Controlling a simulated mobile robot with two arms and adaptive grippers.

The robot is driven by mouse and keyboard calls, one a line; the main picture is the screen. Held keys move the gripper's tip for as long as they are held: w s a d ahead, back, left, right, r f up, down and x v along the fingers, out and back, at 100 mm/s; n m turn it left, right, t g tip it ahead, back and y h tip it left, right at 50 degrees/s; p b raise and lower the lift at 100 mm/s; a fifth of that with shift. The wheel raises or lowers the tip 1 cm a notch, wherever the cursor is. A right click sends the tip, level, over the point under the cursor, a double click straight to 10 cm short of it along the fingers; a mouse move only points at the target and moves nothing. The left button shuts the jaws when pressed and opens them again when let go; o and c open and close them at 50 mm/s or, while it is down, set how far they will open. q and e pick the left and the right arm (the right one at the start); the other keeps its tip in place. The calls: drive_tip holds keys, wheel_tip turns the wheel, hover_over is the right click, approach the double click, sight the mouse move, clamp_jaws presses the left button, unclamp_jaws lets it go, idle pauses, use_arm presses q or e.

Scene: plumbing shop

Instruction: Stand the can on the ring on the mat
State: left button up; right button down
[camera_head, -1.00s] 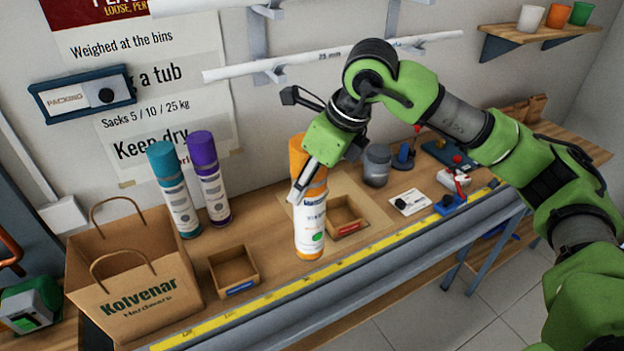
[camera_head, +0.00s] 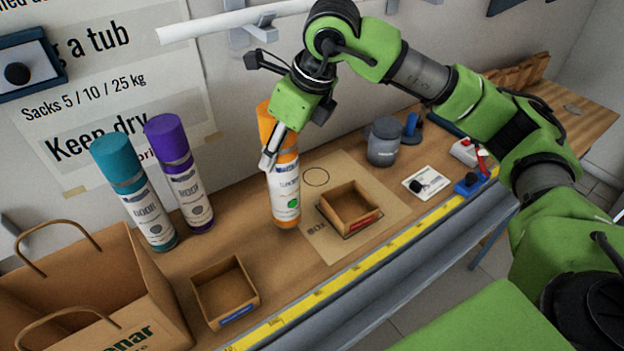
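The orange-capped can (camera_head: 286,188) with a white label is upright, just left of the mat. My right gripper (camera_head: 272,150) comes down on it from above; one finger lies along its near left side and the other is hidden. The gripper appears shut on the can's upper part. Whether the can's base touches the bench is hard to tell. My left gripper is not in view.
A wooden box (camera_head: 350,207) sits on the mat, in front of the ring. Teal (camera_head: 137,195) and purple (camera_head: 181,175) cans stand at left, near a paper bag (camera_head: 95,290) and another box (camera_head: 225,291). A grey jar (camera_head: 383,142) stands behind the mat's right side.

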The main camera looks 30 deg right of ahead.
use_arm(q)
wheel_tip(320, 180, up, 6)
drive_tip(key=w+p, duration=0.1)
drive_tip(key=p, duration=0.6)
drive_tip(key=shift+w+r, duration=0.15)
use_arm(e)
drive_tip(key=w+d+f, duration=0.3)
drive_tip(key=w+d, duration=0.9)
drive_tip(key=d, duration=0.2)
drive_tip(key=shift+w, duration=0.2)
drive_tip(key=shift+f, duration=0.2)
drive_tip(key=c, duration=1.1)
unclamp_jaws()
drive_tip(key=shift+s, duration=0.1)
